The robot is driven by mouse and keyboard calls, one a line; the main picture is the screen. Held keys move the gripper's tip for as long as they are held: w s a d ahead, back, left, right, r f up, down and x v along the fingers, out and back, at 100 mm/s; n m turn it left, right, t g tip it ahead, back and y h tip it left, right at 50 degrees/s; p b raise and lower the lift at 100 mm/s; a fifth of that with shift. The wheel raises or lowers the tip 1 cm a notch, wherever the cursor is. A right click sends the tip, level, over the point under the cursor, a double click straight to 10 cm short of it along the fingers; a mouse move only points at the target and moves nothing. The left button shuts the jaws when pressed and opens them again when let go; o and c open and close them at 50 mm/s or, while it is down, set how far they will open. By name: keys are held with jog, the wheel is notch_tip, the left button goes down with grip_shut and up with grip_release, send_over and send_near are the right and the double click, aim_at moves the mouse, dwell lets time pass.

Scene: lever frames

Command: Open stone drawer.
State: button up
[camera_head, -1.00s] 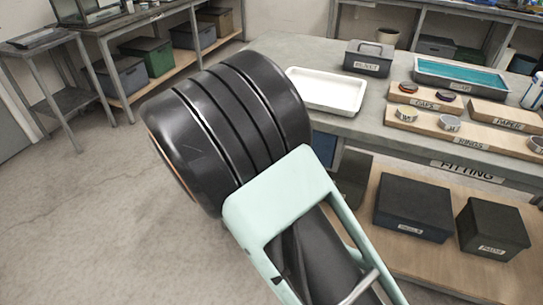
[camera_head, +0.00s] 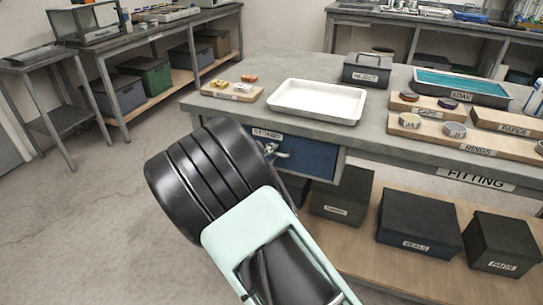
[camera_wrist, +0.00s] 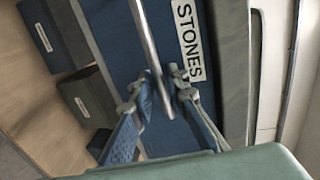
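The stone drawer (camera_head: 312,158) is a blue front under the bench top, labelled STONES, and looks closed. Its label also shows in the wrist view (camera_wrist: 188,42), where the drawer's blue front (camera_wrist: 112,40) fills the middle. A slim metal bar handle (camera_wrist: 146,38) runs across that front. My gripper (camera_wrist: 160,76) is open, with one finger on each side of the bar's lower part. Gaps show between fingers and bar; I cannot tell whether either touches. In the head view my gripper (camera_head: 276,150) is at the drawer front, partly hidden by my arm.
The bench top (camera_head: 225,104) carries a white tray (camera_head: 318,101), a board of stones (camera_head: 232,91) and a REJECT box (camera_head: 367,71). Dark bins, including a SEALS bin (camera_head: 418,222), stand on the shelf below.

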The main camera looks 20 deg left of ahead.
jog(key=shift+w, duration=0.25)
grip_shut()
jog(key=f+p+v, duration=0.2)
jog(key=p+v, duration=0.4)
jog(key=v, duration=0.6)
jog(key=s+f+p+v, duration=0.1)
jog(key=f+p+v, duration=0.2)
jog(key=v, duration=1)
jog(key=p, duration=0.3)
jog(key=shift+d+f, duration=0.1)
